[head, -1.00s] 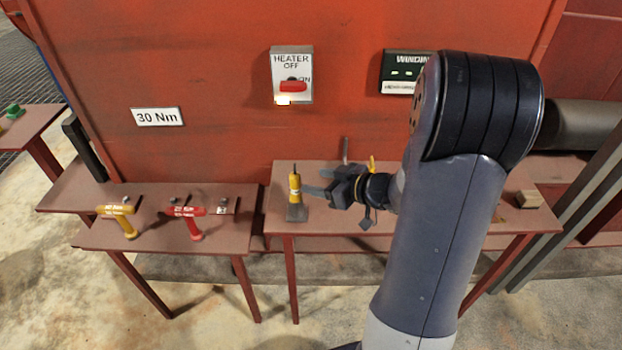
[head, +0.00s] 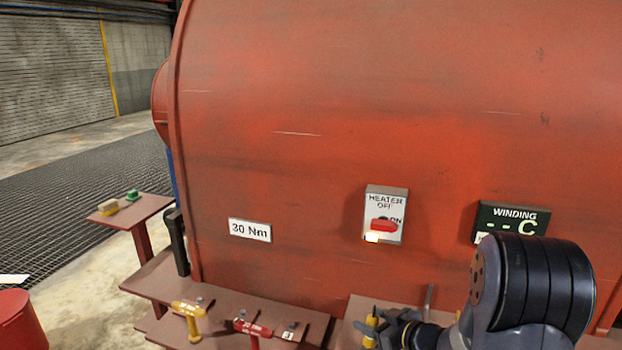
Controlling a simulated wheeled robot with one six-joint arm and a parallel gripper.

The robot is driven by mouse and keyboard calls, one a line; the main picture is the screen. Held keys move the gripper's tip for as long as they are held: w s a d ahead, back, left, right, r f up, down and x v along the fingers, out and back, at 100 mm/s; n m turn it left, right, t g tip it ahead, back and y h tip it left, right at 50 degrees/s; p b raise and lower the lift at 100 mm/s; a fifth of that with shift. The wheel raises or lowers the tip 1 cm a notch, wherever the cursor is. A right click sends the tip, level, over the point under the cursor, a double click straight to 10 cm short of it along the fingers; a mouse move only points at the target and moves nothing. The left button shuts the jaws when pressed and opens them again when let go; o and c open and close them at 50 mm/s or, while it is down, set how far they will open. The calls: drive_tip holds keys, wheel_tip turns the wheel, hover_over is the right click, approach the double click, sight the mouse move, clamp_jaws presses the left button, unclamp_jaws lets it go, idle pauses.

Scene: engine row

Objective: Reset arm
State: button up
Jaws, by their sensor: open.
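My gripper (head: 380,324) is at the bottom edge of the head view, right of centre. Its jaws are open, with dark fingers pointing left. A yellow upright tool (head: 370,328) stands by the fingertips. I cannot tell whether they touch it. The lower part of the gripper and of that tool is cut off by the frame. My arm's dark joint fills the lower right corner.
A red machine housing carries a 30 Nm plate (head: 250,230), a heater switch (head: 385,214) and a winding display (head: 510,222). A yellow drill-like tool (head: 188,311) and a red one (head: 252,328) are on a low table (head: 160,276). A side table (head: 130,214) holds small blocks.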

drive_tip(key=shift+w+a+r+p, duration=0.1)
drive_tip(key=shift+w+a+p, duration=0.25)
drive_tip(key=shift+w+a, duration=0.35)
drive_tip(key=shift+w+d, duration=0.1)
drive_tip(key=shift+f+b, duration=0.4)
drive_tip(key=shift+f, duration=0.1)
drive_tip(key=v, duration=1.1)
drive_tip(key=x, duration=1.1)
wheel_tip(320, 180, up, 7)
drive_tip(key=p, duration=0.5)
